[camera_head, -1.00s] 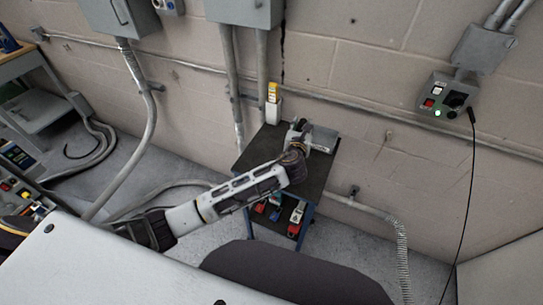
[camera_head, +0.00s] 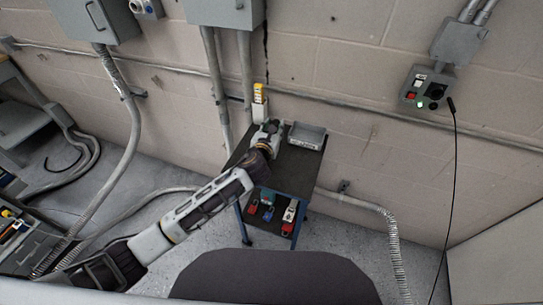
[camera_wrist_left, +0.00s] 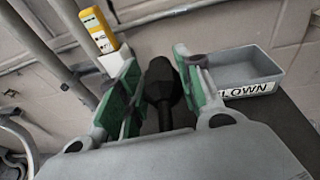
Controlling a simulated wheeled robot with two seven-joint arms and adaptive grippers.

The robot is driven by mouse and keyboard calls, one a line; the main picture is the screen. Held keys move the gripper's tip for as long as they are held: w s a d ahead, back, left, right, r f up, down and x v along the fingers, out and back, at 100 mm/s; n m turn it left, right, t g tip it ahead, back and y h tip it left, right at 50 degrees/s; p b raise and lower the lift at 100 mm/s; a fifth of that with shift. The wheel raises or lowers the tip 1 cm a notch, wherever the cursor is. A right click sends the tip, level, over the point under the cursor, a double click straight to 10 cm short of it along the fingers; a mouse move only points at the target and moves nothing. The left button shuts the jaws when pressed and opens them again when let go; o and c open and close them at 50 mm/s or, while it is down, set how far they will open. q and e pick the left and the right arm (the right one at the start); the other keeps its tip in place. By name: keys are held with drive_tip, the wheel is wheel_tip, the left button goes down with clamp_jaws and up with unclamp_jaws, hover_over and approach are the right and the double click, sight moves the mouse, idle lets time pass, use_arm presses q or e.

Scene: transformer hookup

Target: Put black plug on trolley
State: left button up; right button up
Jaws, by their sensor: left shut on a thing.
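The black plug (camera_wrist_left: 160,82) is between the green-padded fingers of my left gripper (camera_wrist_left: 158,75) in the left wrist view, and the gripper is shut on it. In the head view my left gripper (camera_head: 268,131) is over the back part of the trolley (camera_head: 289,172), left of the grey tray. The trolley has a dark top and blue legs; part of its top also shows in the wrist view (camera_wrist_left: 286,112). The plug is hidden or too small to make out in the head view, and I cannot tell whether it touches the trolley top. My right gripper is not in view.
A grey tray (camera_head: 307,136) sits at the trolley's back right. A white and yellow device (camera_head: 259,103) stands behind the gripper near the wall. Red and other small items (camera_head: 288,217) lie on the lower shelf. A control box (camera_head: 427,88) with a hanging black cable is on the wall.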

use_arm(q)
drive_tip(key=shift+s+d+r+m+h, duration=0.1)
drive_tip(key=shift+d+r+m+h, duration=0.25)
drive_tip(key=shift+d, duration=0.2)
drive_tip(key=shift+s+d+r+m+h, duration=0.15)
drive_tip(key=shift+d+m+h, duration=0.1)
drive_tip(key=shift+d+h, duration=0.25)
drive_tip(key=shift+w, duration=0.1)
wheel_tip(320, 180, down, 6)
drive_tip(key=shift+r+b, duration=0.2)
drive_tip(key=shift+b, duration=0.2)
drive_tip(key=shift+f, duration=0.35)
drive_tip(key=shift+f+b, duration=0.45)
drive_tip(key=shift+f, duration=1.4)
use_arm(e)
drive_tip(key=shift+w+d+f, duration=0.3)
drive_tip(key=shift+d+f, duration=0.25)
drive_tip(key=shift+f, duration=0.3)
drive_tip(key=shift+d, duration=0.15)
use_arm(q)
drive_tip(key=shift+f, duration=0.25)
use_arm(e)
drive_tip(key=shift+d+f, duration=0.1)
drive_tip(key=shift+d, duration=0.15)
